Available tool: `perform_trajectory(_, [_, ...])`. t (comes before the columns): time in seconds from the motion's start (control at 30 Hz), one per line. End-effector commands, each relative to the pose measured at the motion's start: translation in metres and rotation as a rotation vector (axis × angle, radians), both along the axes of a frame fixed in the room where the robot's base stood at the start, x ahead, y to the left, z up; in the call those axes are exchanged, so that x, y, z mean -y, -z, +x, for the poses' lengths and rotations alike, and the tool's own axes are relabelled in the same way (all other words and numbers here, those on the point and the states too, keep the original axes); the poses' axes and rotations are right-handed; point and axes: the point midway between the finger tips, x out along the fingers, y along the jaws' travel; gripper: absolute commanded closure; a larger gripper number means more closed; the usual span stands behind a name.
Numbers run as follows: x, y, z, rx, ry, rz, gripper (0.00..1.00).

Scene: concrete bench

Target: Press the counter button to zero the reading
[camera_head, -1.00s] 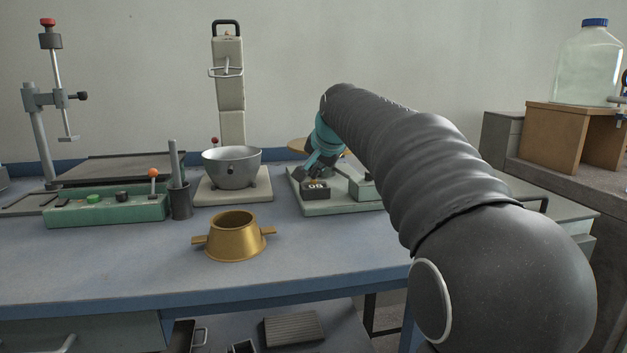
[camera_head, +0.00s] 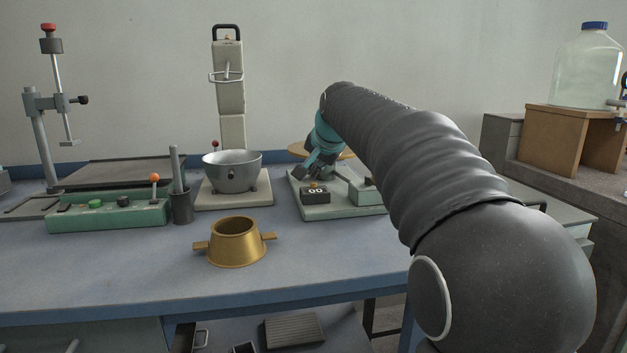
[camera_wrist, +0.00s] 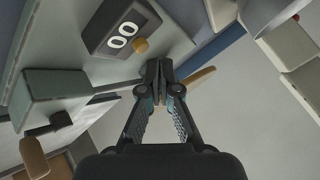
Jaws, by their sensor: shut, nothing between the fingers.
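The counter (camera_head: 315,193) is a small dark box on the pale green base plate (camera_head: 345,211) at the back of the bench. Its display reads 00. A small yellow-brown button sits on its top; the wrist view shows the counter (camera_wrist: 110,22) and the round button (camera_wrist: 141,46) clearly. My gripper (camera_head: 312,174) is just behind and above the counter in the head view, partly hidden by my own arm. In the wrist view my gripper (camera_wrist: 159,75) has its fingertips together with nothing between them, a little apart from the button.
A grey bowl mixer (camera_head: 231,172) stands left of the counter. A brass ring-like cup (camera_head: 237,243) sits at the bench front. A green control box (camera_head: 108,215) and a dark cylinder (camera_head: 182,207) are further left. A green block (camera_wrist: 55,95) sits beside the counter.

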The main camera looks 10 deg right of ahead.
Motion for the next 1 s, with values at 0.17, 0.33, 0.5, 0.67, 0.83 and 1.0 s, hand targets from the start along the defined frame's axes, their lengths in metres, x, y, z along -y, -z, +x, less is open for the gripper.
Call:
perform_trajectory(0.17, [0.000,0.001,0.000,0.000,0.000,0.000,1.00])
perform_trajectory(0.33, [0.000,-0.003,0.000,0.000,0.000,0.000,1.00])
perform_trajectory(0.5, [0.000,-0.017,0.000,0.001,0.001,0.000,1.00])
perform_trajectory(0.67, [0.000,-0.031,0.000,0.001,0.001,0.000,1.00])
perform_trajectory(0.83, [0.000,-0.044,0.000,0.001,0.000,0.000,1.00])
perform_trajectory(1.0, [0.000,-0.050,0.000,0.000,0.000,0.000,1.00])
